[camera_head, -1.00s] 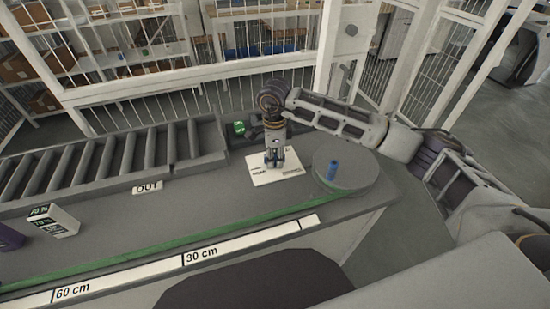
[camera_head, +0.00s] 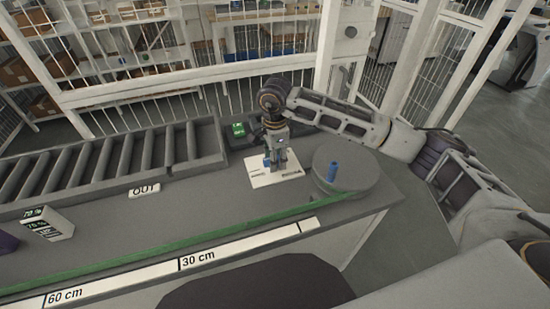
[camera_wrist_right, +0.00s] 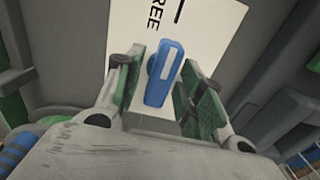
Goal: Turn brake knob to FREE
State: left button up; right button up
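The brake knob is a blue bar with a white stripe (camera_wrist_right: 165,72), seen in the right wrist view over a white label plate (camera_wrist_right: 205,30). Black letters reading "REE" and a black line show on the plate above the knob. My right gripper (camera_wrist_right: 168,92) is open, with one green-padded finger on each side of the knob and small gaps visible. In the head view, my right gripper (camera_head: 276,163) points down at the white plate (camera_head: 262,181), and its fingers hide the knob there. My left gripper is not in view.
A roller conveyor (camera_head: 110,165) and an OUT label (camera_head: 144,190) lie to the left. A green strip (camera_head: 170,243) and a ruler (camera_head: 215,256) run along the front edge.

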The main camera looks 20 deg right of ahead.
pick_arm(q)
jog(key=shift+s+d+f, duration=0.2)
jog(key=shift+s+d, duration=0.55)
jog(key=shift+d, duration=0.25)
pick_arm(e)
jog(key=shift+a+f, duration=0.15)
jog(key=shift+f, duration=0.05)
jog(key=shift+r, duration=0.1)
jog(key=shift+a+r+p, duration=0.1)
jog(key=shift+r+p, duration=0.7)
jog(key=shift+r, duration=0.75)
jog(key=shift+r+p, duration=0.9)
jog(key=shift+r, duration=0.95)
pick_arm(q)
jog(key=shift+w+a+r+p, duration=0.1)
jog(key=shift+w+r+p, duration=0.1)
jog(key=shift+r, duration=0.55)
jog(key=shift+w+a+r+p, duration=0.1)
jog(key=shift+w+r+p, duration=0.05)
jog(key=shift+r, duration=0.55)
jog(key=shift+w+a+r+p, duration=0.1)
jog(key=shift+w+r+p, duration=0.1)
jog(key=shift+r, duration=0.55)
pick_arm(e)
jog(key=shift+r, duration=1.15)
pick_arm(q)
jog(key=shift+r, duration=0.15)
pick_arm(e)
jog(key=shift+r, duration=0.15)
